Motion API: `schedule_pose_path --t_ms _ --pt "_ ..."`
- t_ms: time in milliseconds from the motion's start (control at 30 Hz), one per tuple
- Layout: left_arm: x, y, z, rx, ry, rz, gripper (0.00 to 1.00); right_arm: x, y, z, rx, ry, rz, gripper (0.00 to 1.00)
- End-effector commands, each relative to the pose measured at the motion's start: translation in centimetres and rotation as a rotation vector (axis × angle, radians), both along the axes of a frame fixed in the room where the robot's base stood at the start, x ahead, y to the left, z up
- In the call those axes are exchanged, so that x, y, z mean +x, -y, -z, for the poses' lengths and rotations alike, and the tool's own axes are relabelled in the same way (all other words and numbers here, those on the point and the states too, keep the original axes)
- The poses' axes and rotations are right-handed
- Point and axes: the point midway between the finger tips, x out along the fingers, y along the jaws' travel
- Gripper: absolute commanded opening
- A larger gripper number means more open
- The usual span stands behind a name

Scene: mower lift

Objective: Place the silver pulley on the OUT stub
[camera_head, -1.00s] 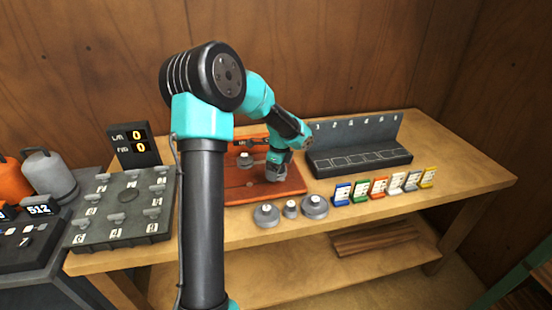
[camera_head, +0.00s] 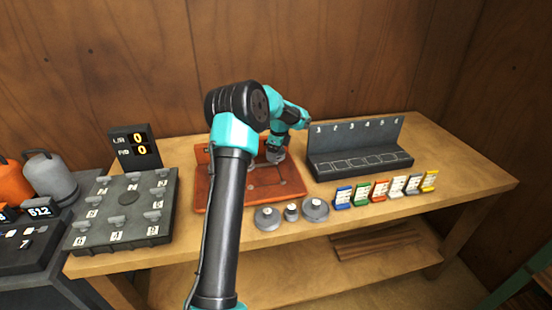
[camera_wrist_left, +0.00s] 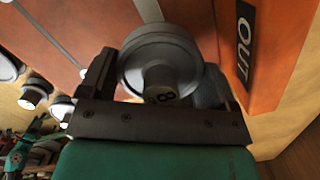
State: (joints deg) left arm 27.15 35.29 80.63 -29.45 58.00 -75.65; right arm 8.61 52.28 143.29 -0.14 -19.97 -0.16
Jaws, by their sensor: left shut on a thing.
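A silver pulley (camera_wrist_left: 160,58) with an 8 on its hub sits between the fingers of my left gripper (camera_wrist_left: 163,72) in the left wrist view. The gripper is shut on it. In the head view my left gripper (camera_head: 275,153) is over the back right part of the orange board (camera_head: 208,190). The OUT label (camera_wrist_left: 244,42) is on the board, to the right of the pulley in the wrist view. I cannot make out the OUT stub, nor tell whether the pulley touches anything below. My arm hides the board's middle left part. My right gripper is not in view.
Several grey pulleys (camera_head: 268,218) stand on the table in front of the board. A slotted grey rack (camera_head: 360,150) and a row of coloured tags (camera_head: 378,190) are to the right. A numbered grey block (camera_head: 125,212) and a display (camera_head: 135,147) are to the left.

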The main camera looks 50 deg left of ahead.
Motion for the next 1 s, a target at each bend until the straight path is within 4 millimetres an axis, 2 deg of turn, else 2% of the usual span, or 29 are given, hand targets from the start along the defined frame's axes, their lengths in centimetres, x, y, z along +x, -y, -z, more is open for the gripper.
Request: schedule_pose_path --t_ms 367,600,1000 --pt "0.4 -0.5 0.1 0.000 0.000 0.000 0.51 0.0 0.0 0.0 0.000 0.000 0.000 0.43" --pt "0.4 -0.4 3.2 0.000 -0.001 0.001 0.51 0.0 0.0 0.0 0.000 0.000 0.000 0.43" --pt "0.4 -0.5 3.8 0.000 0.000 0.000 0.51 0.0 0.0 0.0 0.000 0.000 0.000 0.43"
